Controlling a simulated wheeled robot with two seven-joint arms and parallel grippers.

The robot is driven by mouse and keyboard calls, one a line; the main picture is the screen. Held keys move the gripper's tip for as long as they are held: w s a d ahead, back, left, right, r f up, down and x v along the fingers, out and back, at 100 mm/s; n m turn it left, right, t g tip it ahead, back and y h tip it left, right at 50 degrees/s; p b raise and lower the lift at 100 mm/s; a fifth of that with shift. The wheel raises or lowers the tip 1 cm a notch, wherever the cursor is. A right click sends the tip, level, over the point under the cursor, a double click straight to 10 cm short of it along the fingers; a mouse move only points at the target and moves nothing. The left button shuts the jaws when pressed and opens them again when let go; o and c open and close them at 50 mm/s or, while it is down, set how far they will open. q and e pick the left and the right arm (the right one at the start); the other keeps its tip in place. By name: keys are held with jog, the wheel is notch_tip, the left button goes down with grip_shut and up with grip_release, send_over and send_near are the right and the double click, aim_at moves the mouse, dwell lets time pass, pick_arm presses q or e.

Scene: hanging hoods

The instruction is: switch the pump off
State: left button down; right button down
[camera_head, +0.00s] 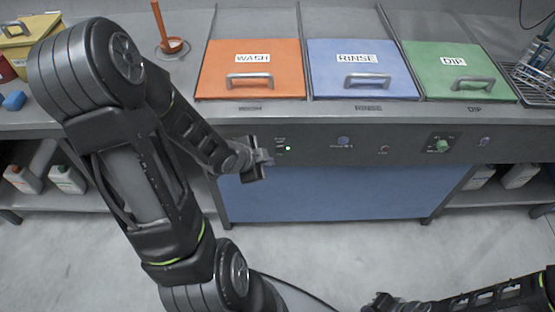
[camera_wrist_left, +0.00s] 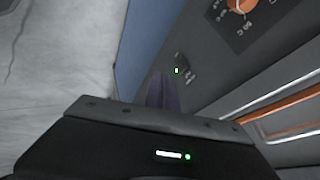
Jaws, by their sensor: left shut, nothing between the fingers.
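The grey control panel (camera_head: 330,150) runs along the front of the bench below the lids. On its left part a small dark switch with a lit green lamp (camera_head: 288,148) shows beside a small label too fine to read surely. My left gripper (camera_head: 268,158) is shut and empty, just left of the lamp and in front of the panel. In the left wrist view the shut fingers (camera_wrist_left: 162,92) point toward the dark switch (camera_wrist_left: 184,62) and its green lamp (camera_wrist_left: 177,70). Whether they touch it I cannot tell. My right gripper (camera_head: 384,302) is low at the bottom edge, its fingers unclear.
An orange knob (camera_wrist_left: 240,5) sits on the panel in the wrist view. Above are the orange WASH lid (camera_head: 250,60), blue RINSE lid (camera_head: 360,60) and green DIP lid (camera_head: 455,62).

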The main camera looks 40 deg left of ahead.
aim_at(283, 150)
pick_arm(q)
jog(key=shift+w+a+f+b, duration=0.4)
jog(key=shift+w+f+b, duration=0.55)
jog(key=shift+w, duration=0.4)
jog(key=shift+w+a+f+b, duration=0.35)
jog(key=shift+w+f+b, duration=0.6)
jog(key=shift+w, duration=0.35)
jog(key=shift+w+a+f+b, duration=0.4)
jog(key=shift+w+f+b, duration=0.55)
jog(key=shift+w, duration=0.4)
jog(key=shift+r, duration=0.15)
jog(key=shift+w+a+r+p, duration=0.1)
jog(key=shift+r+p, duration=0.1)
jog(key=shift+p, duration=0.1)
jog(key=shift+w+a+f, duration=0.15)
